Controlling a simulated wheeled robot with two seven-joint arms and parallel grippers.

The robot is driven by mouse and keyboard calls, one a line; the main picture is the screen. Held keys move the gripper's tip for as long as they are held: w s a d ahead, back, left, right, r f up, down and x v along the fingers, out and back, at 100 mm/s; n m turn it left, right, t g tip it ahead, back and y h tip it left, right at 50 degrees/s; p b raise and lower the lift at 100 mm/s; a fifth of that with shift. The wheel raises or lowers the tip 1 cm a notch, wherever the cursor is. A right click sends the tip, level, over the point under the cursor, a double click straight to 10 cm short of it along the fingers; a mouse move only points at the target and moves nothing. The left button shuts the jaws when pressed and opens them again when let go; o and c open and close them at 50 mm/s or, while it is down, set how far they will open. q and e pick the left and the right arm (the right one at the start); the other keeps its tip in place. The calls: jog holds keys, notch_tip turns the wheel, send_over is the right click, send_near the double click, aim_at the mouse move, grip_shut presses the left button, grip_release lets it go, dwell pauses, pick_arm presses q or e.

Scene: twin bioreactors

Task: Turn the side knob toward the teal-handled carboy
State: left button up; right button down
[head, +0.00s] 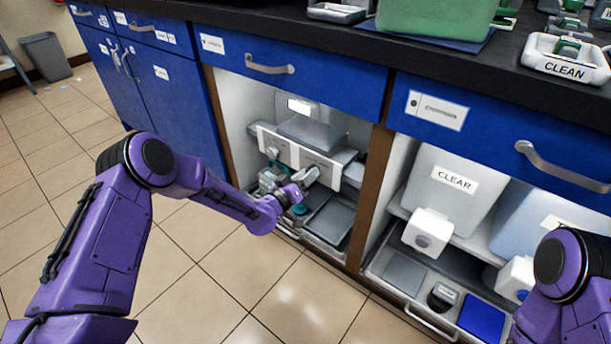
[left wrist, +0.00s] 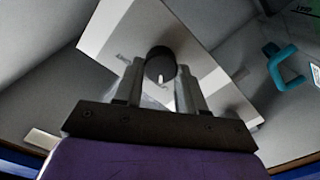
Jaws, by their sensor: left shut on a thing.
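The side knob (left wrist: 160,64) is a dark round knob with a short white mark, set on a white panel (left wrist: 118,28). My left gripper (left wrist: 159,82) has one finger on each side of the knob and is shut on it. In the head view my left gripper (head: 306,180) reaches into the open cabinet bay and covers the knob. The teal handle (left wrist: 283,66) of the carboy is to the right of the knob in the left wrist view. My right gripper is out of view.
The right bay holds a container labelled CLEAR (head: 452,182) and a pull-out tray with a blue pad (head: 482,317). A brown post (head: 371,195) divides the bays. Blue drawers (head: 293,62) run above. The tiled floor (head: 215,275) in front is clear.

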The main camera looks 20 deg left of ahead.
pick_arm(q)
jog(key=shift+n, duration=0.3)
jog(key=o, duration=1.1)
jog(key=shift+c, duration=0.2)
jog(key=shift+s, duration=0.1)
jog(key=p+v, duration=0.3)
jog(key=v, duration=0.7)
jog(key=shift+s, duration=0.15)
jog(key=shift+a, duration=0.1)
